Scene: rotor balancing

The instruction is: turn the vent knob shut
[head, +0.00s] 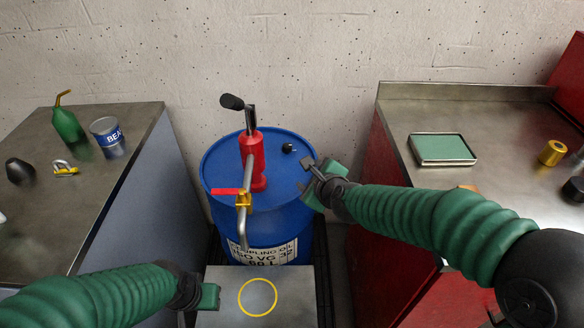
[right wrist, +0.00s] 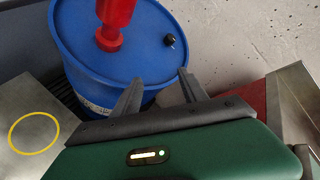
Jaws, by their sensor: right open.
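The vent knob (head: 288,148) is a small black knob on top of the blue drum (head: 222,160), right of the red pump. It also shows in the right wrist view (right wrist: 169,41), ahead of my fingers. My right gripper (head: 312,166) is at the drum's right edge, in front of and to the right of the knob, apart from it. In the right wrist view its two dark fingers (right wrist: 160,82) are spread with nothing between them. My left gripper (head: 212,297) is low at the front, far from the knob; its fingers are not clear.
A red hand pump (head: 252,158) with a yellow-and-red valve (head: 243,199) and a bent spout stands on the drum. A grey plate with a yellow ring (head: 258,297) lies in front. Metal-topped benches (head: 120,170) stand left and right (head: 420,115).

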